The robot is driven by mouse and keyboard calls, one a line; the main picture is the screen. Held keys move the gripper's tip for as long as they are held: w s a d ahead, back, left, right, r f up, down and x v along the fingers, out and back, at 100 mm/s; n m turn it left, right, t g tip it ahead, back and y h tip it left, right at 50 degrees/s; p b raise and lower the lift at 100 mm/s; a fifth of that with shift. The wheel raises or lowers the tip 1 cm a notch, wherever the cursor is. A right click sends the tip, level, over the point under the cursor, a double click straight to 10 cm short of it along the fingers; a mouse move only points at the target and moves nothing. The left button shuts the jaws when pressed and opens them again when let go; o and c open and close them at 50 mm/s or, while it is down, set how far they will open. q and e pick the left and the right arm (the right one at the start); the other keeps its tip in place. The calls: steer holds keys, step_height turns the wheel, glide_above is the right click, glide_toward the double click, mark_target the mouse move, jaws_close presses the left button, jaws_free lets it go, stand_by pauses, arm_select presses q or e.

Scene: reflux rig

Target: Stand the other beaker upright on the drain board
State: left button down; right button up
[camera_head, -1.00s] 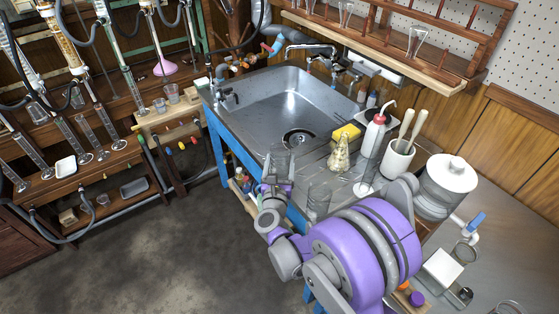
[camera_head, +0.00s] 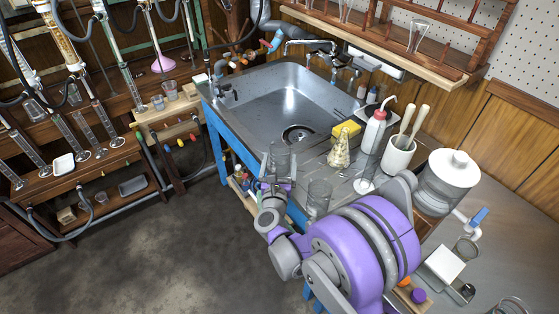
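One clear glass beaker (camera_head: 319,196) stands upright on the drain board (camera_head: 341,187), near its front edge. The other clear beaker (camera_head: 280,157) is upright at the front left of the board, by the sink corner. My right gripper (camera_head: 279,167) is around this second beaker, with one finger on each side. Its fingers look spread, with slight gaps to the glass. The beaker's base is hidden behind the gripper, so its contact with the board cannot be seen. My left gripper is not in view.
The sink (camera_head: 290,105) lies behind the gripper. On the board are a conical flask (camera_head: 340,151), a yellow sponge (camera_head: 347,129) and a wash bottle (camera_head: 374,132). A white pot with brushes (camera_head: 398,156) and a lidded jar (camera_head: 445,182) stand to the right.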

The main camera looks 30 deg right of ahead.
steer(key=v, duration=1.1)
steer(key=shift+d, duration=0.1)
